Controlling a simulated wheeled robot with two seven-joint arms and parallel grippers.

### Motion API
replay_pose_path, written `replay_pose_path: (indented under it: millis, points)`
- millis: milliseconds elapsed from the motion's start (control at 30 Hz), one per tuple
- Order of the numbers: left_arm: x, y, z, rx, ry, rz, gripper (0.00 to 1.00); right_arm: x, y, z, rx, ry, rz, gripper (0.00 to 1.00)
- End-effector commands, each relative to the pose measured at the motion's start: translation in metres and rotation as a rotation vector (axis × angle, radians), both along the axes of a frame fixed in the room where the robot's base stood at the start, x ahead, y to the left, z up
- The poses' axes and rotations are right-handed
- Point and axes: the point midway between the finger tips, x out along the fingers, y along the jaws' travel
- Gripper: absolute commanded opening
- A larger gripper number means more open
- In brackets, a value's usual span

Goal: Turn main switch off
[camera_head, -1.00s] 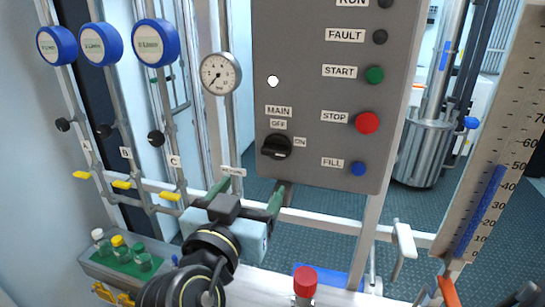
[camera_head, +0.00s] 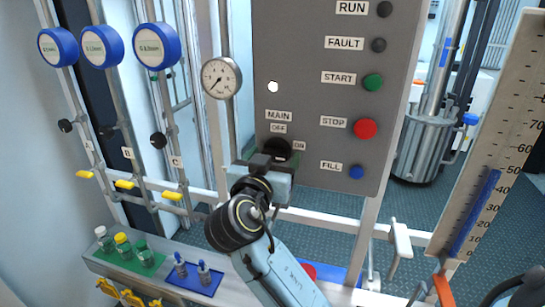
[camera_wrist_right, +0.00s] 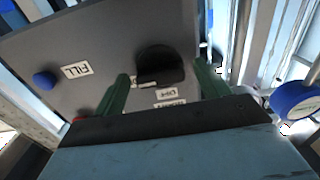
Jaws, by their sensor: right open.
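The main switch is a black rotary knob (camera_head: 278,147) on the grey control panel (camera_head: 300,55), below the MAIN and OFF labels and left of the ON label. My right gripper (camera_head: 272,162) is raised in front of the switch and hides its lower part in the head view. In the right wrist view, the open green fingers of my right gripper (camera_wrist_right: 163,72) stand on either side of the black knob (camera_wrist_right: 160,60). I cannot tell whether they touch it. The knob's exact setting is hard to read. My left gripper is not in view.
The panel also has a red STOP button (camera_head: 365,128), a green START button (camera_head: 373,82) and a blue FILL button (camera_head: 356,172). A pressure gauge (camera_head: 221,78) is left of the panel.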

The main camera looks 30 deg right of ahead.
Motion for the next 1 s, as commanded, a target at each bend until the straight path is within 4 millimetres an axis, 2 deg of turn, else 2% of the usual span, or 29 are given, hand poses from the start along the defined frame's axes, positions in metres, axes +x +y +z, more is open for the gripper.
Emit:
replay_pose_path:
  millis: [133,167,467,767,1000]
  points:
    - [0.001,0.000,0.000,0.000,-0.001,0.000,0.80,0.000,0.000,0.000,0.000,0.000,0.000,0.75]
    - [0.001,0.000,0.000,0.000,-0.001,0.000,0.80,0.000,0.000,0.000,0.000,0.000,0.000,0.72]
    - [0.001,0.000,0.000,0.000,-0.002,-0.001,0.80,0.000,0.000,0.000,0.000,0.000,0.000,0.33]
    - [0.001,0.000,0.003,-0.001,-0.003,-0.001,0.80,0.000,0.001,0.000,-0.025,0.030,0.001,0.33]
    - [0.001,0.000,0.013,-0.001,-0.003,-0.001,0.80,0.000,0.001,0.001,-0.114,0.135,0.000,0.33]
